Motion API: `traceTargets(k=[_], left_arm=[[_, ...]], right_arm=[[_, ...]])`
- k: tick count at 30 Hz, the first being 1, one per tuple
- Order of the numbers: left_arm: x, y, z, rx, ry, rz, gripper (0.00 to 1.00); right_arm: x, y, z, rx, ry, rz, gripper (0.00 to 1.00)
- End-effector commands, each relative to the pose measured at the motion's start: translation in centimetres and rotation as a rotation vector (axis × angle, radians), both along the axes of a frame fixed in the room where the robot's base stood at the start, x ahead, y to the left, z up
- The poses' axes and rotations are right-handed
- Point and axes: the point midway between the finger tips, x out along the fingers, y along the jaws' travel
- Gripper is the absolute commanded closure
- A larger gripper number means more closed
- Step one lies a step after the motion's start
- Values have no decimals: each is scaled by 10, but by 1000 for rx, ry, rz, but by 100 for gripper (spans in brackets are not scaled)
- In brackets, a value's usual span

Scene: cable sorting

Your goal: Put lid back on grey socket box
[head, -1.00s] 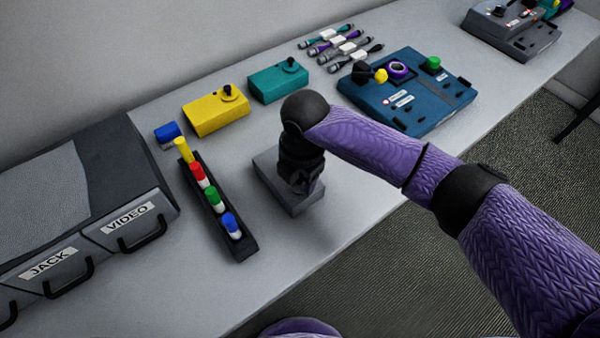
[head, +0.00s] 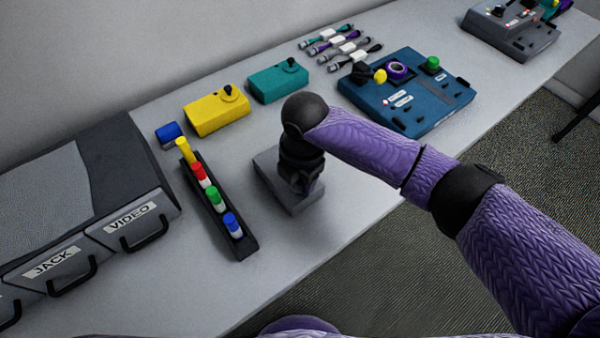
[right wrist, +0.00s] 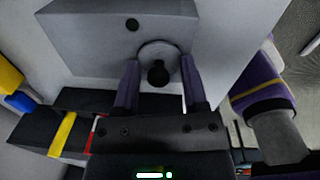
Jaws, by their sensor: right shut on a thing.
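The grey socket box (head: 275,183) stands on the table in the middle of the head view, directly under my right gripper (head: 302,190). In the right wrist view its flat grey top (right wrist: 85,40) shows a small dark hole. The round grey lid (right wrist: 150,49) with a black knob is between the two purple fingers of my right gripper (right wrist: 160,66), which is shut on it. The lid is over the box top near one edge. I cannot tell whether it is fully seated. My left gripper is not in view.
A black rack (head: 214,205) with coloured pegs is left of the box. Yellow (head: 215,115) and teal (head: 278,85) boxes stand behind it. A blue panel (head: 410,95) is to the right. Labelled drawers (head: 110,235) are at far left. Table in front is clear.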

Motion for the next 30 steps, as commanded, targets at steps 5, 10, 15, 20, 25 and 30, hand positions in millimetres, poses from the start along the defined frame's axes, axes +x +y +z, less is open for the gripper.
traceTargets(k=[5, 10, 15, 20, 25, 30], left_arm=[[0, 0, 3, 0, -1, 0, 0], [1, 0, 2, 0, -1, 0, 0], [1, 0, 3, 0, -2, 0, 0], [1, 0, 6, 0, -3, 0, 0], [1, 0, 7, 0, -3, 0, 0], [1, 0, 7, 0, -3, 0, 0]], right_arm=[[0, 0, -1, -1, -1, 0, 99], [0, 0, -2, 0, 0, 0, 99], [0, 0, -1, 0, 0, 0, 99], [0, 0, -1, 1, 1, 0, 99], [0, 0, -2, 1, 1, 0, 99], [0, 0, -2, 1, 1, 0, 99]])
